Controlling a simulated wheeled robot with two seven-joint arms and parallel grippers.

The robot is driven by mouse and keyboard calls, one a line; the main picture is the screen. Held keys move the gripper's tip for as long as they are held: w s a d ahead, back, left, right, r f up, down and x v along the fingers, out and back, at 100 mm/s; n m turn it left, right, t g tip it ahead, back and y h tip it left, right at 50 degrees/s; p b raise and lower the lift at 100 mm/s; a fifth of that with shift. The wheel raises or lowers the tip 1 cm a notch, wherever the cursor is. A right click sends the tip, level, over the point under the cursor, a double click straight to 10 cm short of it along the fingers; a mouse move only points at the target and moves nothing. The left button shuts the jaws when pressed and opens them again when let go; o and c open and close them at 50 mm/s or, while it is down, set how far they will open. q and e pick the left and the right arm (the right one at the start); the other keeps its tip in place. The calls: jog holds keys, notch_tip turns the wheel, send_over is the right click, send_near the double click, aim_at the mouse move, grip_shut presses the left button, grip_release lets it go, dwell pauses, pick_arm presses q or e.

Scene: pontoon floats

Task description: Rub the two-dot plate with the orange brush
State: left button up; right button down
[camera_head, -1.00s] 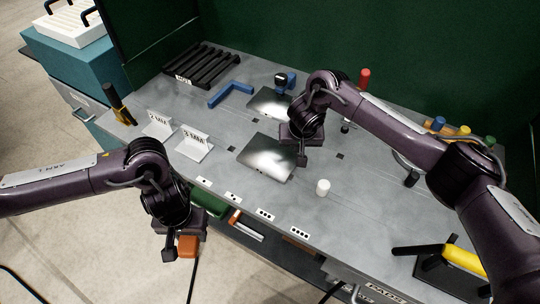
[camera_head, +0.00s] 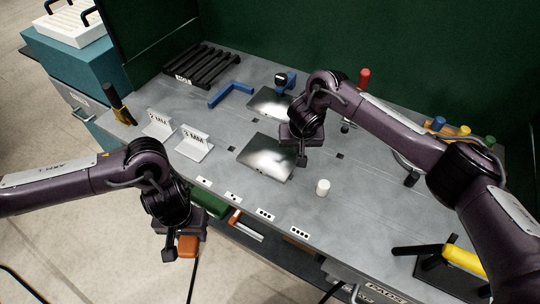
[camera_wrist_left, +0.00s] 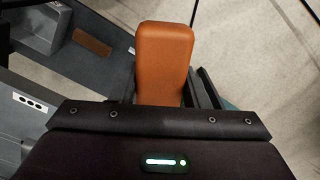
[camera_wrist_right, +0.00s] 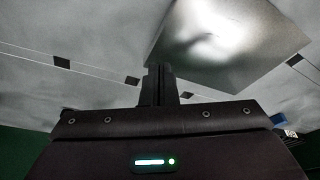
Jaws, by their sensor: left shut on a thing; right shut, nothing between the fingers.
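My left gripper (camera_head: 178,250) is shut on the orange brush (camera_head: 188,246), holding it in front of the bench's front edge, above the floor. The brush's rounded orange body fills the top middle of the left wrist view (camera_wrist_left: 163,55); its bristles are not visible. A shiny metal plate (camera_head: 264,158) lies mid-bench, and a second plate (camera_head: 268,102) lies behind it, partly hidden by my right arm. I cannot tell which plate has two dots. My right gripper (camera_head: 301,160) is shut and empty over the nearer plate's right edge. That plate also shows in the right wrist view (camera_wrist_right: 228,45).
Dot-marked labels, including a two-dot one (camera_head: 232,197), line the bench's front edge. Folded signs (camera_head: 195,146), a blue angle piece (camera_head: 230,95) and a black rack (camera_head: 203,66) occupy the left.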

pick_arm(q)
jog(key=shift+f, duration=0.1)
pick_arm(e)
jog(key=shift+f, duration=0.45)
